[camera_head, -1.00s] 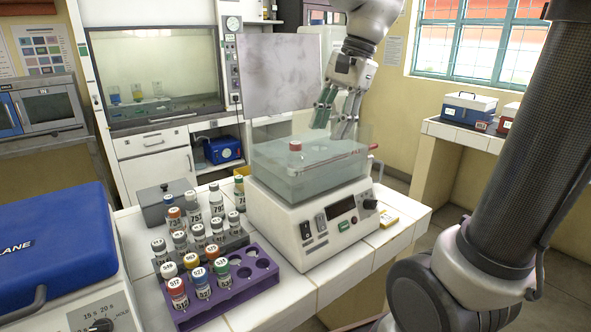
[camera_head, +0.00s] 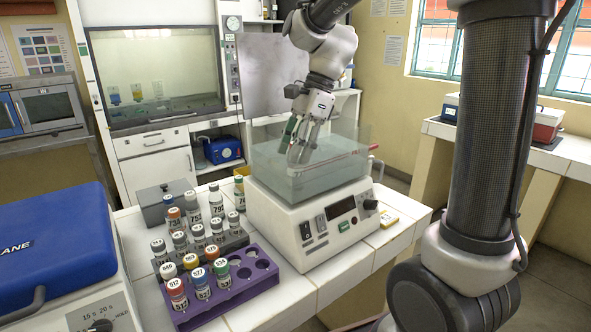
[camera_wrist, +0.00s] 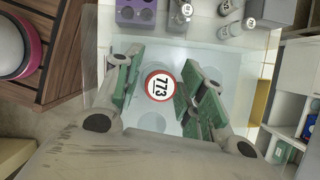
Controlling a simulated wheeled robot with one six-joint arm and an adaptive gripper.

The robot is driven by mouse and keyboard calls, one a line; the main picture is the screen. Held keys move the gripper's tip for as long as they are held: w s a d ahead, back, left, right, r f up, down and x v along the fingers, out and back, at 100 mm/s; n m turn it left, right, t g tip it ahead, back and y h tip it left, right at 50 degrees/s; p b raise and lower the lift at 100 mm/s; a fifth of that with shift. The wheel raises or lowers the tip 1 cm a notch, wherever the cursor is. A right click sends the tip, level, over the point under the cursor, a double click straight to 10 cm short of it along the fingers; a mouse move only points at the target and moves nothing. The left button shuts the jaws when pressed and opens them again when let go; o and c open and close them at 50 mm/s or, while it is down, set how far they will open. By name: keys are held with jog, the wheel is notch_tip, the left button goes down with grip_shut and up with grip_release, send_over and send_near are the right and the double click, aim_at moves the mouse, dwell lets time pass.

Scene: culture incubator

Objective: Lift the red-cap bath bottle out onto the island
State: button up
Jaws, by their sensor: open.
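The red-cap bottle (camera_wrist: 160,84) shows in the wrist view from above, its cap reading 773 inside a red ring. It stands between the two green-padded fingers of my gripper (camera_wrist: 158,88), with a gap visible at least on the left side. In the head view my gripper (camera_head: 298,143) points down into the clear water bath (camera_head: 345,180), fingers open, and hides the bottle there. The island (camera_head: 285,288) is the white tiled top under the bath.
A purple rack (camera_head: 228,299) with several capped bottles and some empty holes stands front left of the bath. A grey rack of bottles (camera_head: 232,240) is behind it. A blue-lidded machine (camera_head: 50,240) fills the left. Clear tile lies in front of the bath.

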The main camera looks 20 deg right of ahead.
grip_shut()
jog(key=shift+r, duration=0.1)
notch_tip(320, 180, up, 24)
dwell(1.0)
